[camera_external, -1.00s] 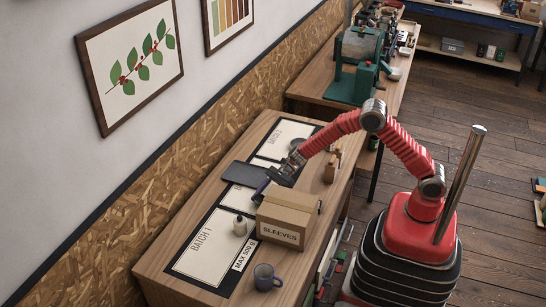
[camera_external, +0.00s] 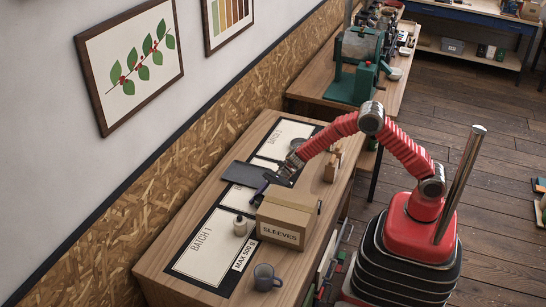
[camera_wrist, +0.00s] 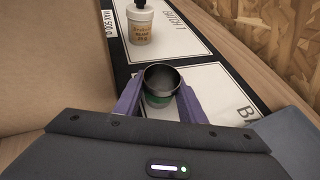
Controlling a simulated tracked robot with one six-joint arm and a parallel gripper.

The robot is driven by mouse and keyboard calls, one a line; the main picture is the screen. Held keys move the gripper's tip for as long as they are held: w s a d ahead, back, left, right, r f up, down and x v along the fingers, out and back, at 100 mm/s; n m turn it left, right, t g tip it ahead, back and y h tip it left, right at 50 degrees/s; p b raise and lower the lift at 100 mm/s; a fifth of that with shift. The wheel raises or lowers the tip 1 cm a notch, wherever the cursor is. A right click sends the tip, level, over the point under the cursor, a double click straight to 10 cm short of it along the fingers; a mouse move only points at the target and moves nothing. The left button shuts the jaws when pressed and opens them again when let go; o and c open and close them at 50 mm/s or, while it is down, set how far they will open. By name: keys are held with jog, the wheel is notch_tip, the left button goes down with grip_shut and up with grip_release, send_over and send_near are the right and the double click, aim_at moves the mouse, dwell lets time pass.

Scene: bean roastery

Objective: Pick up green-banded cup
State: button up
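The green-banded cup (camera_wrist: 161,88) is small and dark-rimmed with a green band low on its side. In the wrist view it stands upright between the two purple fingers of my gripper (camera_wrist: 162,97). The fingers are apart, one on each side of it. I cannot tell whether either touches it. In the external view my gripper (camera_external: 262,192) is low over the table, just behind the cardboard box, and the cup cannot be made out there.
The cardboard "SLEEVES" box (camera_external: 287,218) stands right beside my gripper. A white bottle (camera_external: 240,226) stands on the "BATCH 1" mat (camera_external: 201,249). A blue mug (camera_external: 266,277) is near the table's front. A dark flat slab (camera_external: 246,175) lies behind the gripper.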

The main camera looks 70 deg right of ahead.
jog(key=shift+c, duration=1.3)
notch_tip(320, 180, up, 18)
